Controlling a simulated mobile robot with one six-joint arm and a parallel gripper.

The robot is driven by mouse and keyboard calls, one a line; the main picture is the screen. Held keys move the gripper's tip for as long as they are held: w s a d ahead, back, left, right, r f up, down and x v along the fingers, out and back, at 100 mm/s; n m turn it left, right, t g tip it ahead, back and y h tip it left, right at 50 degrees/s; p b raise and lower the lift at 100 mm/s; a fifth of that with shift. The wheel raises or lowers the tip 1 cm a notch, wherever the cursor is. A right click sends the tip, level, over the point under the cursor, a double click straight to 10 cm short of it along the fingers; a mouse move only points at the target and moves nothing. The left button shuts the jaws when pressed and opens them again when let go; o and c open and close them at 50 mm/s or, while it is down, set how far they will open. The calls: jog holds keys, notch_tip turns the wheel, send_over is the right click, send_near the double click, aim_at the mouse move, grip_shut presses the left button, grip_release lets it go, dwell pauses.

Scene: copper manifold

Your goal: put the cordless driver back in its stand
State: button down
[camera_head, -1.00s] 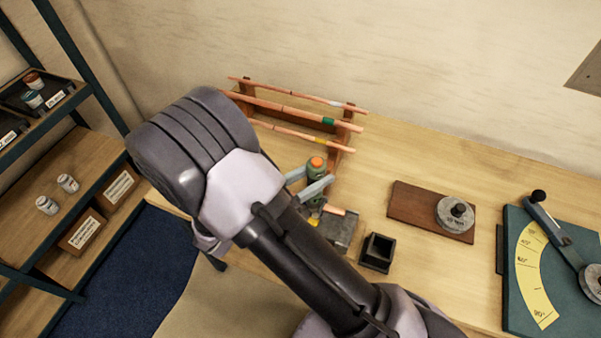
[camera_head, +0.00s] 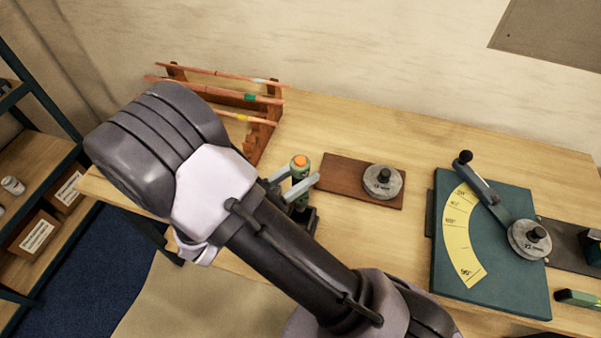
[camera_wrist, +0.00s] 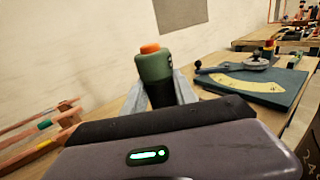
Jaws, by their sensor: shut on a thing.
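The cordless driver (camera_head: 299,168) is green with an orange top end and stands roughly upright between the fingers of my gripper (camera_head: 296,184). In the wrist view the driver (camera_wrist: 154,66) shows between the two grey fingers of my gripper (camera_wrist: 160,92), shut on its body. The stand, a small black square holder (camera_head: 311,220), shows just below the driver in the head view, partly hidden by my arm. The driver's lower end is hidden, so I cannot tell whether it is inside the stand or above it.
A brown board (camera_head: 340,181) with a round metal weight (camera_head: 383,181) lies right of the driver. A teal plate (camera_head: 500,270) with a yellow scale and lever is farther right. A wooden rack (camera_head: 262,135) with copper pipes stands behind left. Bare bench lies between board and plate.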

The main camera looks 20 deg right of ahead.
aim_at(300, 198)
notch_tip(300, 198, down, 10)
jog(key=b, duration=0.5)
jog(key=shift+r+b, duration=0.25)
jog(key=shift+b, duration=0.05)
jog(key=c, duration=0.9)
grip_release()
jog(key=p+v, duration=0.2)
jog(key=v, duration=1.5)
jog(key=shift+a+p, duration=0.15)
jog(key=shift+p, duration=0.25)
jog(key=shift+s, duration=0.1)
